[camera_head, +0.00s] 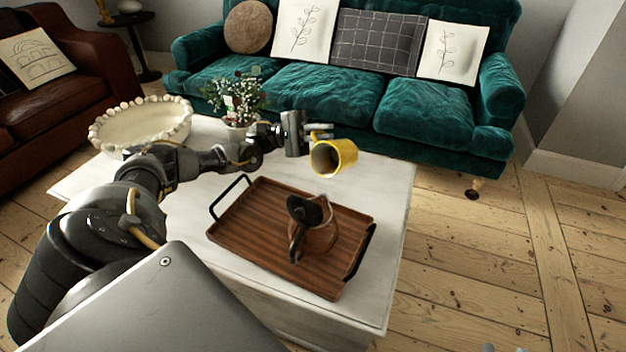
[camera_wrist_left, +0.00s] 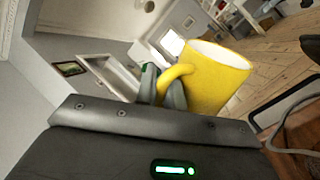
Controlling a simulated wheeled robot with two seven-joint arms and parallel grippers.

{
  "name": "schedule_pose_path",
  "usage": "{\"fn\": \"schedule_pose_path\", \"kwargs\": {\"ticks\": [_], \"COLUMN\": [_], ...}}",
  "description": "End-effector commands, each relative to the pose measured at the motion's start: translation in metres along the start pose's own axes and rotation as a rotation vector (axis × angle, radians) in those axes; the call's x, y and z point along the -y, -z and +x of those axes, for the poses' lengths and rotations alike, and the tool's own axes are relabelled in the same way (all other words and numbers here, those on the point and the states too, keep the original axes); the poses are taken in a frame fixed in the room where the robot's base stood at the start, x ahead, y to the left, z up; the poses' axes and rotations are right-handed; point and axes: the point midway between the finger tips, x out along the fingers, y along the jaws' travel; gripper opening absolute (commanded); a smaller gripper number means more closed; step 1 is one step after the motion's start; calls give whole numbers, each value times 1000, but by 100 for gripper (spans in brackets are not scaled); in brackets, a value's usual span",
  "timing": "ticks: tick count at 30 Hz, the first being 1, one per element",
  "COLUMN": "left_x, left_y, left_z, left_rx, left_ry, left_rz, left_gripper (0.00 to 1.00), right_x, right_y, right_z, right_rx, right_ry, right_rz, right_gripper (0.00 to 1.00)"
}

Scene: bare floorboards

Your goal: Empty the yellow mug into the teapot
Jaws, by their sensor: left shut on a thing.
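The yellow mug (camera_head: 346,152) is in the air above the back of the white table, tilted with its mouth toward the lower left in the head view. My left gripper (camera_head: 318,134) is shut on the mug at its handle side. The left wrist view shows the mug (camera_wrist_left: 216,80) with its handle between the fingers (camera_wrist_left: 165,88). The mug's contents cannot be made out. The brown teapot (camera_head: 318,238) with a dark lid and handle stands on the wooden tray (camera_head: 255,232), nearer the camera than the mug and apart from it.
The tray has raised black handles and lies on the white table (camera_head: 385,200). A white beaded bowl (camera_head: 140,128) and a potted plant (camera_head: 240,100) stand at the table's back left. A green sofa (camera_head: 420,100) is behind. The table's right strip is clear.

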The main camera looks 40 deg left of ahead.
Motion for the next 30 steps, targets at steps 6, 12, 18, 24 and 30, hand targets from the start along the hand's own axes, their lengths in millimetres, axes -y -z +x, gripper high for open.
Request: {"fn": "schedule_pose_path", "kwargs": {"ticks": [6, 12, 18, 24, 30], "left_x": [-3, -4, -4, -3, -3], "left_y": [-5, -9, -14, -21, -29], "left_z": [1, 1, 1, 1, 1], "left_rx": [24, 37, 49, 67, 89], "left_ry": [-6, -10, -14, -19, -23], "left_rz": [58, 88, 114, 154, 202], "left_gripper": [0, 0, 0, 0, 0], "right_x": [8, 11, 12, 13, 14], "right_y": [14, 21, 23, 25, 28], "right_z": [0, 0, -1, -1, -1], "right_rx": [-93, -133, -144, -159, -179], "right_ry": [25, 34, 36, 40, 45], "right_rz": [1, 3, 3, 3, 4], "right_gripper": [36, 36, 36, 36, 36]}}
